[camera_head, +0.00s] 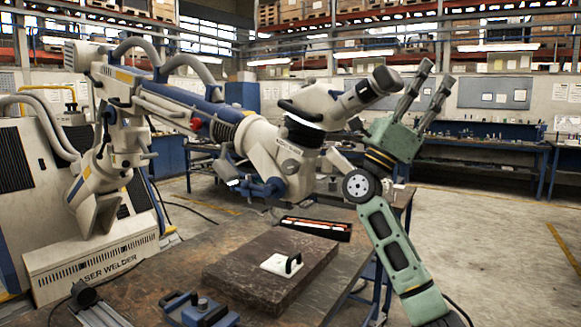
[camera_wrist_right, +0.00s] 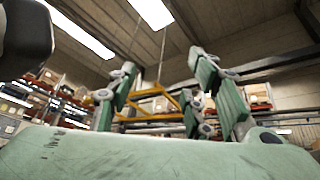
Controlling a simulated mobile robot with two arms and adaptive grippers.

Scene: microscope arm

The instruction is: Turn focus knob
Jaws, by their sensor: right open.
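The microscope head (camera_head: 300,130) hangs above the table at the end of a jointed white and blue arm (camera_head: 165,95). Its black-rimmed eyepiece (camera_head: 365,95) points up and right. My left gripper is not in view.
Below is a table (camera_head: 190,265) with a dark stone slab (camera_head: 255,255) bearing a white block with a black handle (camera_head: 283,264). A tray (camera_head: 316,229) and a blue tool (camera_head: 198,311) lie nearby. A white laser welder (camera_head: 95,265) stands left. Open floor is right.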

